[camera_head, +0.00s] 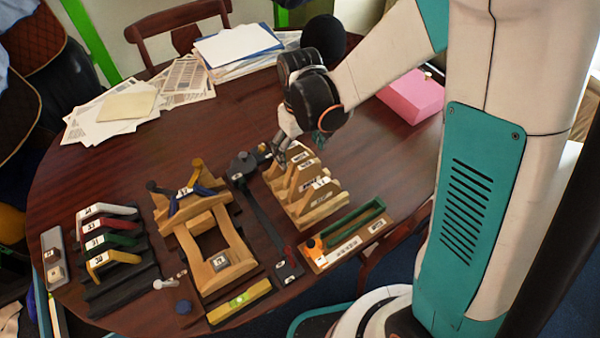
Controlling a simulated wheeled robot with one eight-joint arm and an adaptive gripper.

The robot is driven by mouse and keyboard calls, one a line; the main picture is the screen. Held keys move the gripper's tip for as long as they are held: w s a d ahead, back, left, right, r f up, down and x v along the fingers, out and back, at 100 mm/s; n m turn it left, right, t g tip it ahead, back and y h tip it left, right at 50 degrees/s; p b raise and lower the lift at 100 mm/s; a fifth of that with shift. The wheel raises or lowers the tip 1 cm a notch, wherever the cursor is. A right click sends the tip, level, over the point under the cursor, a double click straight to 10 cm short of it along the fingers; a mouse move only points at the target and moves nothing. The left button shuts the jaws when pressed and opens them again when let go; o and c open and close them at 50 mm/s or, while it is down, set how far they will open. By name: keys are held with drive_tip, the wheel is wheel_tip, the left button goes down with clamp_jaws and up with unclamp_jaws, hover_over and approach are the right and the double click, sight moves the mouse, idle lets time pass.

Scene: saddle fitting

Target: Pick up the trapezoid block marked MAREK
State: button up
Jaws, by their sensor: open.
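Several wooden trapezoid blocks (313,187) with small white labels stand side by side in a wooden rack (318,214) right of the table's middle. The labels are too small to read, so I cannot tell which block is marked MAREK. My gripper (284,150) is at the far end of this rack, above or beside the farthest block. It is open, and no block shows between its fingers. My wrist and fingers partly cover the rack's far end, and I cannot tell whether they touch a block.
A black bar tool (258,205) lies left of the rack. Further left are a wooden frame (236,247) and a stand of coloured arched pieces (112,238). A tray with a green trough (353,222) sits in front. Papers (120,104) and a pink box (412,96) lie behind.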

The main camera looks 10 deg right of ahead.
sight(300, 157)
wheel_tip(300, 157, down, 5)
drive_tip(key=shift+r+b, duration=0.1)
drive_tip(key=shift+b, duration=0.95)
drive_tip(key=shift+r, duration=0.1)
drive_tip(key=shift+c, duration=0.4)
drive_tip(key=c, duration=1.3)
